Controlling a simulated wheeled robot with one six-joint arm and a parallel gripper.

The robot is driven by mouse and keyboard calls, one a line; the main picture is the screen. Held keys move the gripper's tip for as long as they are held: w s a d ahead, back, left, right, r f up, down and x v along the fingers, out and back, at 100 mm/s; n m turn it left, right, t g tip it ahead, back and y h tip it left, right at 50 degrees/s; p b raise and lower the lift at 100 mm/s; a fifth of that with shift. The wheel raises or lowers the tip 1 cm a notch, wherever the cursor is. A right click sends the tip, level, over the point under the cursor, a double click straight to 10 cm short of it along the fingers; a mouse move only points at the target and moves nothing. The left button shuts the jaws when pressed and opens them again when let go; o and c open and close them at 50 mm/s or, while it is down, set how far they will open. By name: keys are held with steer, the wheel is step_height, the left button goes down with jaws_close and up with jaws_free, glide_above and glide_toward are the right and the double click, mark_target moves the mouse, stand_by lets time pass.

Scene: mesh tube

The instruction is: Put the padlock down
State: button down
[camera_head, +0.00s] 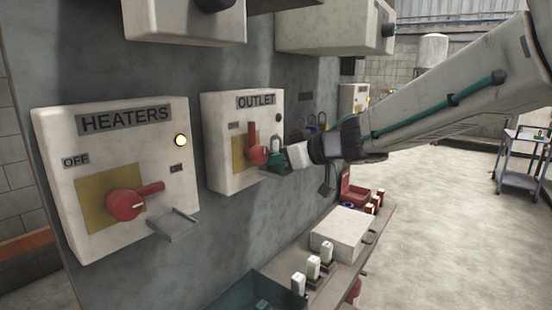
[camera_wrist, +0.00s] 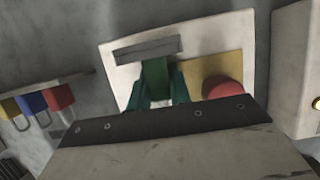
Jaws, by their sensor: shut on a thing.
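A green padlock (camera_head: 276,156) with a pale shackle is at the right front of the OUTLET box, close beside its red handle (camera_head: 257,151). My gripper (camera_head: 279,164) is shut on it and reaches in from the right. In the wrist view the padlock (camera_wrist: 155,77) stands between the two green fingers, in front of the OUTLET box (camera_wrist: 118,62). The red handle (camera_wrist: 222,87) shows to its right, partly hidden by my gripper's dark edge. I cannot tell whether the padlock touches the box or the handle.
The HEATERS box (camera_head: 112,178) with a red handle and a small ledge (camera_head: 174,223) is at the left. Below are a teal tray (camera_head: 222,297), a white box (camera_head: 343,232) and a red container (camera_head: 354,191) on a bench. Yellow, blue and red padlocks (camera_wrist: 33,101) hang at the wrist view's left.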

steer(key=shift+f, duration=0.1)
steer(key=shift+f, duration=0.1)
steer(key=c, duration=1.3)
jaws_free()
steer(key=shift+s+d+r, duration=0.1)
steer(key=shift+d+r, duration=0.05)
steer(key=shift+r, duration=0.2)
steer(key=v, duration=1.1)
steer(key=shift+s+d, duration=0.15)
steer(key=shift+d, duration=0.1)
steer(key=shift+r, duration=0.1)
